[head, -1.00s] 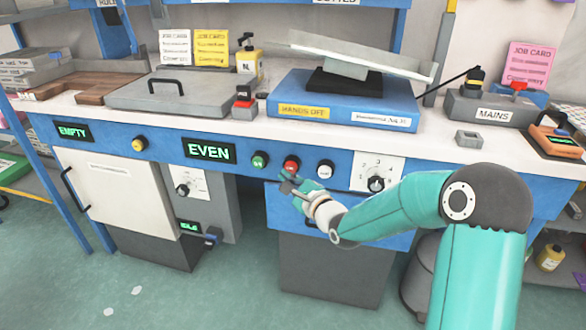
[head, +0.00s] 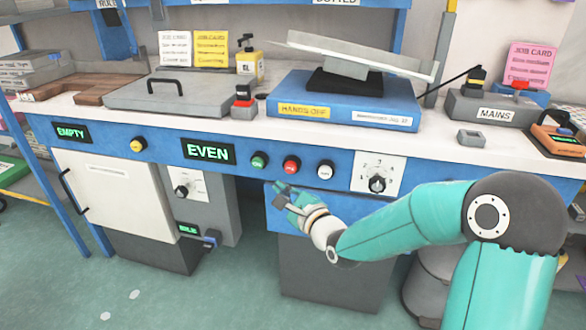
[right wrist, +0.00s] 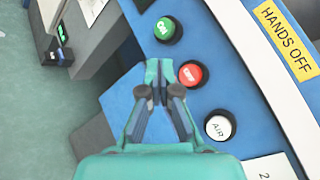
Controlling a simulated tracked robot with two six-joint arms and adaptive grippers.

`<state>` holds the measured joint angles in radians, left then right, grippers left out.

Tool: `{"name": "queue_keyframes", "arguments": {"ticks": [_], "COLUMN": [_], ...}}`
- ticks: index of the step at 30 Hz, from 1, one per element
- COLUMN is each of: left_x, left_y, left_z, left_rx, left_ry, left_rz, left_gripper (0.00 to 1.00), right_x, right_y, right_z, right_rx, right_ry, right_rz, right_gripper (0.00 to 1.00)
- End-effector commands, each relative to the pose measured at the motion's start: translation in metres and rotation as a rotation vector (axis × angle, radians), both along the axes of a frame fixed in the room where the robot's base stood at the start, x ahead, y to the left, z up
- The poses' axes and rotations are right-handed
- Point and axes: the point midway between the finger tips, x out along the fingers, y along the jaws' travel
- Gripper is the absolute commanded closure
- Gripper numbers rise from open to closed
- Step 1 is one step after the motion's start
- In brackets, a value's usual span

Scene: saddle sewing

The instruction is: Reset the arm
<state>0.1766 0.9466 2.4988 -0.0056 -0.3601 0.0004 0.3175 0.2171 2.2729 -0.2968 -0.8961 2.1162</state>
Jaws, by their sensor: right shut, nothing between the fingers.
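My right arm comes in from the lower right in the head view, and its gripper (head: 280,190) is in front of the blue panel, a little below the red button (head: 292,164). The gripper is shut and empty. In the right wrist view the shut fingertips (right wrist: 162,90) show beside the red button (right wrist: 189,74), apart from it as far as I can tell. The green button (head: 260,161) is to the left of the red one and the white button (head: 325,170) to the right. My left gripper does not show.
A display reading EVEN (head: 208,151) is left of the buttons, and a dial (head: 377,184) is right. Above is the bench top with a blue HANDS OFF scale (head: 345,104) and a grey lidded box (head: 170,93). A white door (head: 115,193) is lower left.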

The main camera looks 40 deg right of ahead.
Motion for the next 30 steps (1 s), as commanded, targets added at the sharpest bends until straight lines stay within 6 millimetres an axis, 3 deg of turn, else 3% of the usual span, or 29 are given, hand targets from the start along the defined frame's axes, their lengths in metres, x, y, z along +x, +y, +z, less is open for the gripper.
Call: {"name": "queue_keyframes", "arguments": {"ticks": [11, 14, 16, 20, 23, 26, 30], "left_x": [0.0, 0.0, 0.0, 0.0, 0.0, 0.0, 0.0], "left_y": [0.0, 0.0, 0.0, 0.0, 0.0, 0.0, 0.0], "left_z": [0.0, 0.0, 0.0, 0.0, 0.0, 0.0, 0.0], "left_rx": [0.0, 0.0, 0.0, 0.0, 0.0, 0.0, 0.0], "left_ry": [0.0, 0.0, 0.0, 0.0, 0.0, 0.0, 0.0], "left_rz": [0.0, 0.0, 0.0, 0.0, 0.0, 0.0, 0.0], "left_gripper": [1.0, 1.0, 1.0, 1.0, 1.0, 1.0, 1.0], "right_x": [0.001, 0.004, 0.008, 0.009, -0.003, -0.028, -0.085], "right_y": [0.002, 0.01, 0.021, 0.056, 0.089, 0.122, 0.166], "right_z": [0.0, -0.011, -0.029, -0.089, -0.152, -0.216, -0.297], "right_rx": [0.0, 0.008, 0.02, 0.062, 0.074, -0.012, -0.236], "right_ry": [0.0, 0.019, 0.052, 0.166, 0.311, 0.478, 0.703], "right_rz": [0.004, 0.02, 0.044, 0.103, 0.158, 0.25, 0.462], "right_gripper": [1.0, 1.0, 1.0, 1.0, 1.0, 1.0, 1.0]}}
